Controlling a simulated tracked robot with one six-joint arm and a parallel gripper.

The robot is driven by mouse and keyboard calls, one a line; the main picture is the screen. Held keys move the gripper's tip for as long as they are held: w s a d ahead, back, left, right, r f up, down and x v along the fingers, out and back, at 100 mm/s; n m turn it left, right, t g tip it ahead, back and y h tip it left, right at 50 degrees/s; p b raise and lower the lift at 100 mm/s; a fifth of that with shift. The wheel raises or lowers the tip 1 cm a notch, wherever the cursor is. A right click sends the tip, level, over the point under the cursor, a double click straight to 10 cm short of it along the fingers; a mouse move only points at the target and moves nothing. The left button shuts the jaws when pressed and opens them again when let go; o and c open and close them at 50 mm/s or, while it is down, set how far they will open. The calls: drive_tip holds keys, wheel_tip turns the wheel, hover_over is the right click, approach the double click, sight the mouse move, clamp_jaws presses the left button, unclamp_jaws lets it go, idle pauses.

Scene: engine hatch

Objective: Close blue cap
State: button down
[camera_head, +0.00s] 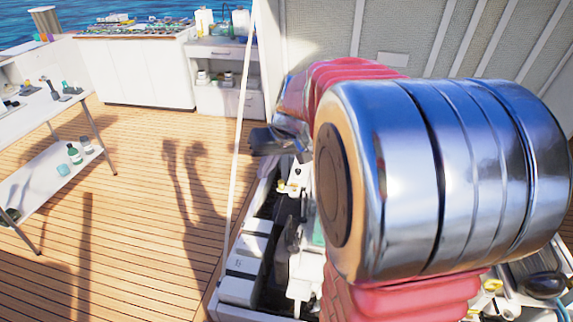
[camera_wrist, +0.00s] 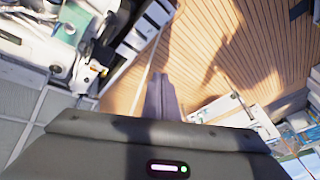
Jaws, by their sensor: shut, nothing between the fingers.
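My gripper (camera_head: 262,143) is shut and empty in the head view, held above the open engine hatch near its left edge. In the wrist view my gripper (camera_wrist: 161,90) shows its fingers together, with the deck behind them. The engine bay (camera_head: 290,225) lies below and is partly hidden by my arm. It also shows at the upper left of the wrist view, with white engine parts (camera_wrist: 92,72). I cannot make out a blue cap for certain in either view. No part of the engine touches my fingers in view.
A white pole (camera_head: 238,150) stands beside the hatch. The raised hatch cover (camera_head: 400,35) is behind my arm. A table with bottles (camera_head: 40,120) stands at the left, and white cabinets (camera_head: 140,70) at the back. The wooden deck (camera_head: 130,190) between is clear.

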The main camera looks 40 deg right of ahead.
drive_tip(key=w+d+f+m, duration=0.1)
drive_tip(key=d+f, duration=0.4)
drive_tip(key=d, duration=0.3)
drive_tip(key=w+d+f+m+t, duration=0.1)
drive_tip(key=d+f, duration=0.3)
drive_tip(key=d, duration=0.4)
drive_tip(key=w+d+f+m, duration=0.1)
drive_tip(key=d+f, duration=0.4)
drive_tip(key=d, duration=0.3)
drive_tip(key=s+d+f+m, duration=0.1)
drive_tip(key=s+d+f, duration=0.2)
drive_tip(key=d+f, duration=0.2)
drive_tip(key=s+d+f, duration=0.3)
drive_tip(key=d+f, duration=0.3)
drive_tip(key=d, duration=0.1)
drive_tip(key=s+d+f+m+t+h, duration=0.1)
drive_tip(key=s+d+f, duration=0.2)
drive_tip(key=d+f, duration=0.3)
drive_tip(key=shift+s+d+f+m, duration=0.2)
drive_tip(key=shift+d+m, duration=0.1)
drive_tip(key=shift+d, duration=0.15)
drive_tip(key=w+a+f, duration=0.3)
drive_tip(key=w+f, duration=0.5)
drive_tip(key=shift+w+f, duration=0.2)
drive_tip(key=shift+w, duration=0.2)
